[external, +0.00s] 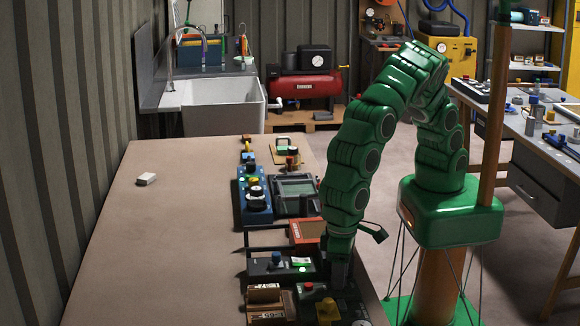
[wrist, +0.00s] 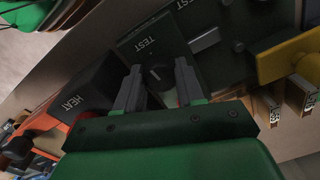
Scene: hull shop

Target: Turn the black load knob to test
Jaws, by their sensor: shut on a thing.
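The black load knob (wrist: 158,76) shows in the wrist view between my two fingers, on a dark green panel (wrist: 128,42) with the word TEST printed near it. A small pale mark shows on the knob; its exact setting is hard to read. My gripper (wrist: 158,68) has one finger on each side of the knob and is shut on it. In the external view my gripper (external: 338,272) points down over the near right end of the bench, and it hides the knob there.
A dark box marked HEAT (wrist: 77,92) stands left of my fingers, and a yellow part (wrist: 287,55) is to the right. In the external view, a red button (external: 309,286) and a yellow-green unit (external: 327,310) stand close by. The bench's left side (external: 150,240) is mostly clear.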

